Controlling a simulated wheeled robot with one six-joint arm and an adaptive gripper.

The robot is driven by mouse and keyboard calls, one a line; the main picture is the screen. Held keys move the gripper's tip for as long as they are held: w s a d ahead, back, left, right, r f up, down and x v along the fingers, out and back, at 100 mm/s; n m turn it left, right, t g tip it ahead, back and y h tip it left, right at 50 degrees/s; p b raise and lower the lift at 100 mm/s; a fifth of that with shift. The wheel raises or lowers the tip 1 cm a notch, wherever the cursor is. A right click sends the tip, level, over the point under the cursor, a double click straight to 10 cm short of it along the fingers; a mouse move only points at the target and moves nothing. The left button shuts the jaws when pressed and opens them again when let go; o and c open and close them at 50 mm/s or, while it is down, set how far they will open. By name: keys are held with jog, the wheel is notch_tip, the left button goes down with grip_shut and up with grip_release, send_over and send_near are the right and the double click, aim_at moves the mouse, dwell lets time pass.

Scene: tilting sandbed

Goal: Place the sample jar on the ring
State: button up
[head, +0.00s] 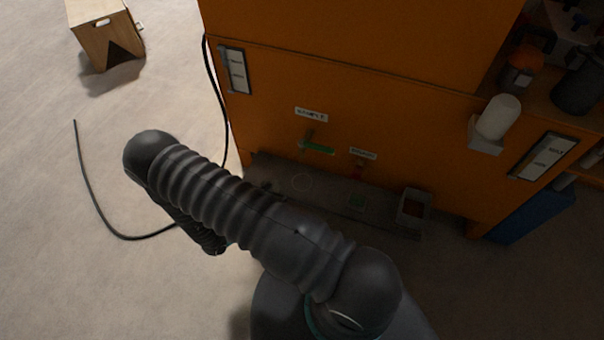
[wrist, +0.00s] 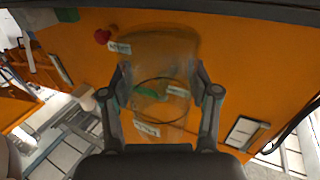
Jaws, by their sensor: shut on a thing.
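My gripper (wrist: 161,82) is shut on the sample jar, a clear, see-through cylinder (wrist: 160,52), with one finger on each side of it. The orange panel and a green lever show through the jar. In the head view my own arm hides the gripper and the jar. A thin pale ring (head: 302,182) is marked on the dark ledge (head: 330,196) at the foot of the orange cabinet. I cannot make out the ring clearly in the wrist view.
The orange cabinet (head: 400,130) carries a green lever (head: 317,148) above the ledge. A small open grey box (head: 413,208) stands at the ledge's right end. A black cable (head: 90,195) lies on the floor at left. A wooden box (head: 104,32) stands far left.

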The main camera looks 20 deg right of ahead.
jog(key=x, duration=1.3)
jog(key=shift+d+p, duration=0.15)
jog(key=shift+p, duration=0.15)
jog(key=shift+f, duration=0.75)
jog(key=shift+f, duration=0.1)
jog(key=shift+f, duration=0.1)
jog(key=o, duration=1.2)
jog(key=shift+c, duration=0.2)
jog(key=shift+r, duration=0.2)
